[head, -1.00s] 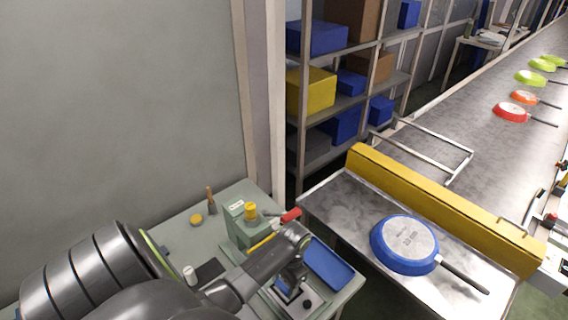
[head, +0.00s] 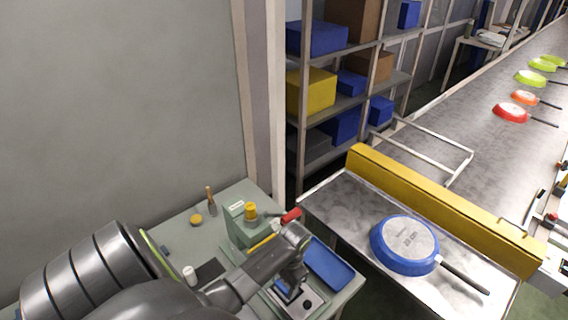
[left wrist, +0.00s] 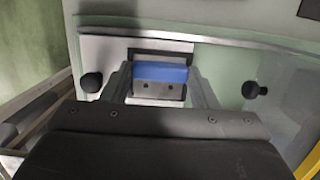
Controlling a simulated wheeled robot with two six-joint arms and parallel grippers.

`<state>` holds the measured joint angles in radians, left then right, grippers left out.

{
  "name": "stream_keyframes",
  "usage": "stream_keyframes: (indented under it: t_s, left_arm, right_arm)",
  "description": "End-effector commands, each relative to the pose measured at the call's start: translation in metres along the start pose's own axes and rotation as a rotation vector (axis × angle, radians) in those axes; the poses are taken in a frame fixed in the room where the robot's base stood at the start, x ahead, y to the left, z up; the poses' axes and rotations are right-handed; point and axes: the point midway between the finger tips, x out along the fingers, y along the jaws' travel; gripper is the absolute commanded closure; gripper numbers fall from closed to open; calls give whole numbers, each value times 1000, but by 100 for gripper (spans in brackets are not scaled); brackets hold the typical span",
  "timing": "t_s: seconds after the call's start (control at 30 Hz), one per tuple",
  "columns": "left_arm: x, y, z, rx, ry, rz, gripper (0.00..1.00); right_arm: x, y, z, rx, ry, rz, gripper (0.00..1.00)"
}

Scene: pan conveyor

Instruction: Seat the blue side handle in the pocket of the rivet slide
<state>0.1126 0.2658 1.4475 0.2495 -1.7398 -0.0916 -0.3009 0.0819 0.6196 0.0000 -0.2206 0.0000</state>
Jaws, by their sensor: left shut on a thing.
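The blue side handle (left wrist: 160,73) sits between the fingers of my left gripper (left wrist: 161,84) in the left wrist view. A grey metal piece with two dark holes (left wrist: 159,90) shows just below the blue. My left gripper (head: 290,284) is shut on the handle (head: 285,292), low over the rivet slide (head: 316,296) at the front of the green bench. In the left wrist view the slide's pale plate (left wrist: 222,75) has a black knob on each side and a dark-edged pocket (left wrist: 160,47) around the handle. I cannot tell how deep the handle sits. My right gripper is out of view.
A green press with a yellow cap (head: 250,211) and red-gripped lever (head: 290,215) stands behind the slide. A blue tray (head: 329,262) lies right of my gripper. A blue pan (head: 404,246) rests upside down on the metal table at right.

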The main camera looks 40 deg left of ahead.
Motion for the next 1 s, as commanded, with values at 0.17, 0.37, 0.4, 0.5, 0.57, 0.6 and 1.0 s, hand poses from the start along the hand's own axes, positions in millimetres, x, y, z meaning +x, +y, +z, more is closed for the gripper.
stream_keyframes:
  t_s: [0.17,0.37,0.4,0.5,0.57,0.6,1.0]
  left_arm:
    - [1,0,-1,1,1,0,73]
    - [1,0,-1,0,1,0,73]
    - [2,0,-1,0,1,0,73]
    - [4,0,-1,0,0,0,73]
    - [5,0,-1,0,0,0,73]
    - [6,0,-1,0,0,0,73]
    - [14,0,-3,0,1,0,40]
  right_arm:
    - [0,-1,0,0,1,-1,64]
    - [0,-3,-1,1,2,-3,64]
    - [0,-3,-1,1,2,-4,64]
    - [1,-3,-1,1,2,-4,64]
    - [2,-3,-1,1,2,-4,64]
    - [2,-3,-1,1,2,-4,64]
    - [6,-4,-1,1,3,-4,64]
